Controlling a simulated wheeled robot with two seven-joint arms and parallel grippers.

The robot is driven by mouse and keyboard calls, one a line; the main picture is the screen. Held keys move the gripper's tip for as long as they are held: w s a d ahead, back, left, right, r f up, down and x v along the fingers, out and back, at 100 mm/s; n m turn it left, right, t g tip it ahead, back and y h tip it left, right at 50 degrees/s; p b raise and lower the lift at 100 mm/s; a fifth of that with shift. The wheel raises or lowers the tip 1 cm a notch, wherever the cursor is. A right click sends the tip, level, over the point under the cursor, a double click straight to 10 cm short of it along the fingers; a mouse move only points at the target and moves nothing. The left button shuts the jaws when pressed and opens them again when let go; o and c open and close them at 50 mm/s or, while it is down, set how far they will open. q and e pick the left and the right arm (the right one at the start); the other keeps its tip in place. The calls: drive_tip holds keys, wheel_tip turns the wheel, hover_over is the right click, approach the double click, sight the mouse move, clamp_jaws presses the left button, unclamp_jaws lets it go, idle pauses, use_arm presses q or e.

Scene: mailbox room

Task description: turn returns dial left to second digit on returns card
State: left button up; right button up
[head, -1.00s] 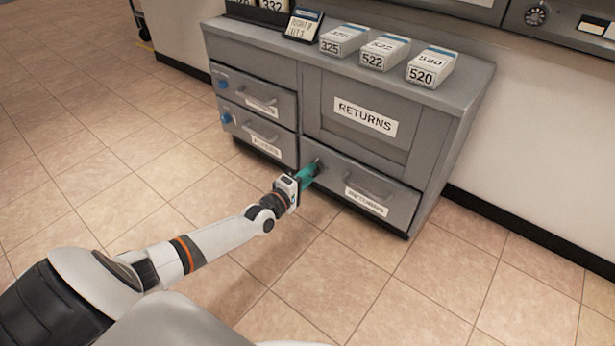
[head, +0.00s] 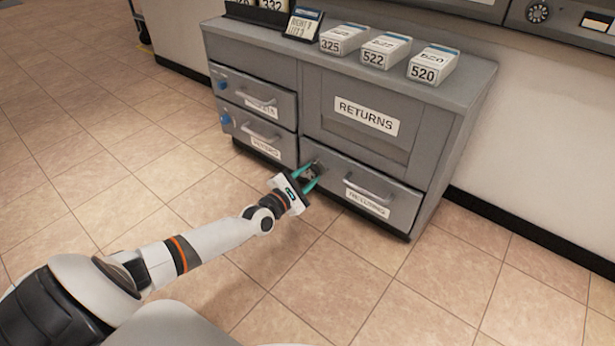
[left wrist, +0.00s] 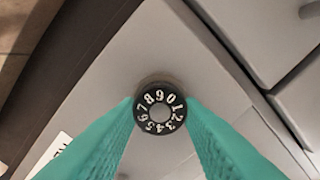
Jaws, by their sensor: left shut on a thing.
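The returns dial (left wrist: 160,108) is a small round black knob with a ring of white digits on the drawer front. It sits at the upper left of the lower right drawer. My left gripper (head: 311,175) has its two teal fingers closed on either side of the dial, tips touching its sides. The pointer or index mark is not clear in the left wrist view. A small card (head: 303,25) stands on the cabinet top with handwritten lines too small to read surely. My right gripper is not in view.
The grey cabinet (head: 455,110) has a RETURNS panel (head: 366,116) above the drawer and a drawer handle (head: 370,188) right of the dial. White boxes marked 325 (head: 343,40), 522 (head: 386,50) and 520 (head: 432,65) stand on top. The tiled floor in front is clear.

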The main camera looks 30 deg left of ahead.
use_arm(q)
drive_tip(key=shift+n, duration=0.6)
drive_tip(key=o, duration=1)
drive_tip(key=shift+s+a+r+p, duration=0.1)
drive_tip(key=shift+s+p, duration=0.4)
drive_tip(key=shift+s, duration=0.05)
drive_tip(key=s+p, duration=0.6)
drive_tip(key=s, duration=0.5)
drive_tip(key=shift+a, duration=0.4)
